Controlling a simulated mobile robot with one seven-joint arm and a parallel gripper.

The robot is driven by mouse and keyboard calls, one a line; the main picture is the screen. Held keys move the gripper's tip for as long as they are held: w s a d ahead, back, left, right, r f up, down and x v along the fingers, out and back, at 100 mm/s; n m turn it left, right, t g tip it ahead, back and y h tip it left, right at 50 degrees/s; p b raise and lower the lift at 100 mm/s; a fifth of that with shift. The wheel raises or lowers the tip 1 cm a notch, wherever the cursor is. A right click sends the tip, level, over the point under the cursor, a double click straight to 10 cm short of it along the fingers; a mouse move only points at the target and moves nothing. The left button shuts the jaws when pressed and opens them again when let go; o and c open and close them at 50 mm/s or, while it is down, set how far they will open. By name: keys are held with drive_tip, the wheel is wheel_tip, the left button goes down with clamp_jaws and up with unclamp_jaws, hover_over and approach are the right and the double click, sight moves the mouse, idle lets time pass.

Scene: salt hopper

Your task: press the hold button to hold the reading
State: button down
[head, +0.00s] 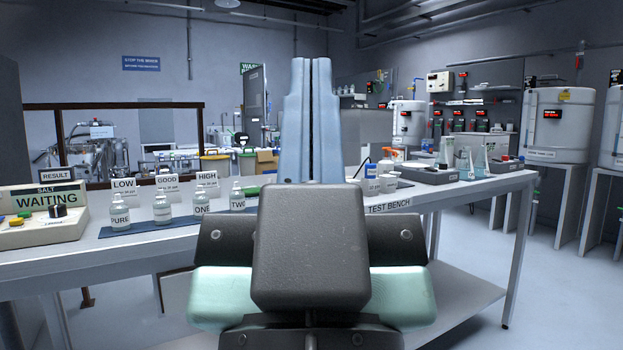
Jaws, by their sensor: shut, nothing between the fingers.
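The salt meter (40,234) stands at the left end of the test bench, partly cut off by the picture's edge. Its display (48,201) reads "WAITING". On its cream top are a yellow button (16,222), a green one (25,214) and a black knob (57,211). Their small labels are not readable, so I cannot tell which is the hold button. My gripper (311,68) fills the middle of the view, with its blue-grey fingers pointing up and together. It is shut and empty, to the right of the meter and apart from it.
Labelled bottles (162,208) stand on a blue mat (140,230) beside the meter, with LOW, GOOD and HIGH cards (167,181) behind. My gripper hides the bench's middle. Cups (388,180), a grey instrument (428,174) and flasks (481,162) stand to the right.

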wheel_tip(320, 180, up, 38)
drive_tip(key=p, duration=3.8)
